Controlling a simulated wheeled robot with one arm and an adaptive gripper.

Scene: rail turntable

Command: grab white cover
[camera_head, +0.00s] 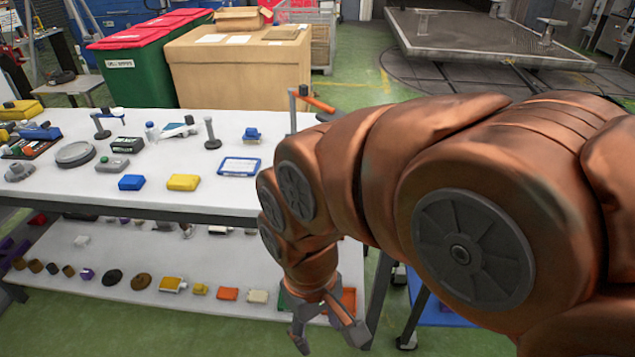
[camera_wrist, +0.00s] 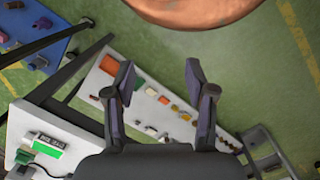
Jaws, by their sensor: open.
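A small off-white block (camera_head: 258,296), which may be the white cover, lies near the front edge of the lower shelf (camera_head: 130,292). It sits right of an orange block (camera_head: 228,294). Another small white piece (camera_head: 81,241) lies farther back on that shelf; I cannot tell for sure which is the cover. My gripper (camera_head: 329,340) points down near the right end of the lower shelf, to the right of the off-white block and apart from it. In the wrist view my gripper (camera_wrist: 158,72) has its fingers wide apart with nothing between them. Small shelf parts there are too blurred to name.
The white upper tabletop (camera_head: 225,192) overhangs the lower shelf and holds several parts, including a yellow block (camera_head: 183,182) and a blue block (camera_head: 131,182). Green floor (camera_head: 190,335) in front is clear.

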